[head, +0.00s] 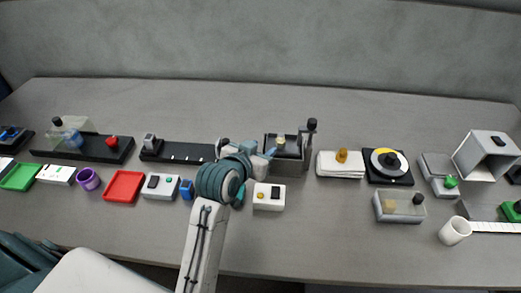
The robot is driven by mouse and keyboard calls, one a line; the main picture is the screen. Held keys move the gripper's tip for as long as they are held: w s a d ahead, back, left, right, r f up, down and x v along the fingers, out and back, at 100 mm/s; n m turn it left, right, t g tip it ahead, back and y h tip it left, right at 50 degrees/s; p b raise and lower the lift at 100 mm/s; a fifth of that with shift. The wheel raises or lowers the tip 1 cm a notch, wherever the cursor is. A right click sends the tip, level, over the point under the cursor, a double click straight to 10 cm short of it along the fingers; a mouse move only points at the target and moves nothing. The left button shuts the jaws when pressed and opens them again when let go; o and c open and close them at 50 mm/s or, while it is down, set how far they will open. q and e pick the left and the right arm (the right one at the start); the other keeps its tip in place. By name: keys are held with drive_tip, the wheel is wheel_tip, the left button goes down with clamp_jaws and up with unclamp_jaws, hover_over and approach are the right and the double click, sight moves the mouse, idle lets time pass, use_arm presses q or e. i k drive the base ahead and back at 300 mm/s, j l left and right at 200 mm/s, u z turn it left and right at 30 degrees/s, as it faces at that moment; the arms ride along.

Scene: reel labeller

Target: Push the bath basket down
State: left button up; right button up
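The grey metal bath (298,166) stands in the middle of the table, an open box with a dark interior. A pale knob-like piece (281,143) shows at its opening and may belong to the basket; the basket itself is hard to make out. A post with a black knob (312,124) rises at the bath's right back corner. My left gripper (270,153), light blue, is at the left side of the bath, close to the pale piece; I cannot tell whether it touches. Its fingers are too small to read. My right gripper is out of view.
A white box with a black switch (268,197) sits in front of the bath. A white pad with an amber knob (341,164) and a black-based turntable (388,166) are to the right. A black rail (178,151) lies left. The table behind is clear.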

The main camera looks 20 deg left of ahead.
sight(292, 149)
drive_tip(key=i+l, duration=0.1)
drive_tip(key=l, duration=0.25)
drive_tip(key=i+l, duration=0.1)
drive_tip(key=l, duration=0.25)
drive_tip(key=i+l, duration=0.1)
drive_tip(key=l, duration=0.3)
drive_tip(key=i+l+u, duration=0.1)
drive_tip(key=l, duration=0.25)
